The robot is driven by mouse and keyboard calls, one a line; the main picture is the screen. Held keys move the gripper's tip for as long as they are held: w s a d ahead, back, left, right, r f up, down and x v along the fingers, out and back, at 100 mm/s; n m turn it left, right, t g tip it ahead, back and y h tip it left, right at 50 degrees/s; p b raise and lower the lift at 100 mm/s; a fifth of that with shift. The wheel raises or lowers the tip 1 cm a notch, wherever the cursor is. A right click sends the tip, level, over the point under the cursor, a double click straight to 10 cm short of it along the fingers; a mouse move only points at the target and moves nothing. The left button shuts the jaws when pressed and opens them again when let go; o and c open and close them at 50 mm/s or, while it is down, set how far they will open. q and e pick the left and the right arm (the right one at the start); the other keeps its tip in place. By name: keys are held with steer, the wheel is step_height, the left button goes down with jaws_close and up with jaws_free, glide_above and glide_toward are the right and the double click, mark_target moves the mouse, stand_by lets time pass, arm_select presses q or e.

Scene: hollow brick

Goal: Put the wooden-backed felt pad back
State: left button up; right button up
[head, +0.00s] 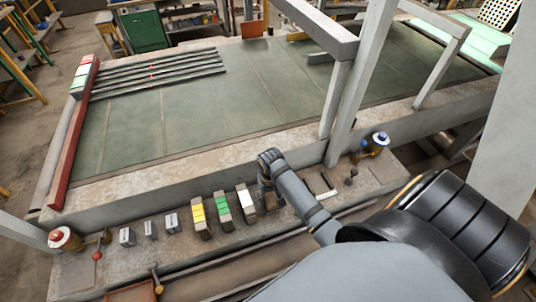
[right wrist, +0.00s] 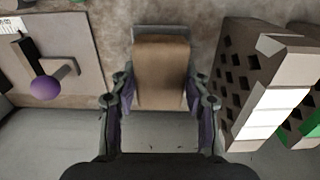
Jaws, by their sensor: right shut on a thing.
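The wooden-backed felt pad (right wrist: 162,72) shows in the right wrist view as a brown wooden block with a grey border, upright in the middle of the picture. My right gripper (right wrist: 162,98) is shut on it, one finger at each side. In the head view the right gripper (head: 266,185) is over the front ledge, right of the white-labelled hollow brick, and the pad (head: 270,203) shows only as a small brown patch beneath it. I cannot tell whether the pad touches the ledge. My left gripper is not in view.
Hollow bricks with white (head: 246,199), green (head: 221,208) and yellow (head: 199,213) labels stand in a row along the ledge (head: 75,275). The white-labelled one is close by the right fingers. A purple-knobbed lever (right wrist: 45,88) stands left in the wrist view. A grey post (head: 360,90) rises behind.

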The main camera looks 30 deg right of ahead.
mark_target(270, 194)
steer(key=shift+w+d+f, duration=0.25)
steer(key=shift+w+f, duration=0.4)
steer(key=shift+w, duration=0.1)
steer(key=o, duration=0.8)
steer(key=shift+s+a+r, duration=0.1)
steer(key=shift+s+a, duration=0.05)
steer(key=shift+s, duration=0.1)
steer(key=o, duration=0.3)
steer(key=shift+s+r, duration=0.2)
steer(key=shift+s, duration=0.1)
steer(key=shift+w+f, duration=0.1)
steer(key=shift+w, duration=0.15)
step_height(270, 194, up, 5)
steer(key=shift+f+b, duration=0.2)
steer(key=shift+b, duration=0.55)
step_height(270, 194, up, 4)
steer(key=shift+b, duration=0.45)
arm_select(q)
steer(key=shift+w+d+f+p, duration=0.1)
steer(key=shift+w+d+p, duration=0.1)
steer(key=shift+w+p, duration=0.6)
arm_select(e)
step_height(270, 194, up, 4)
steer(key=shift+f, duration=0.25)
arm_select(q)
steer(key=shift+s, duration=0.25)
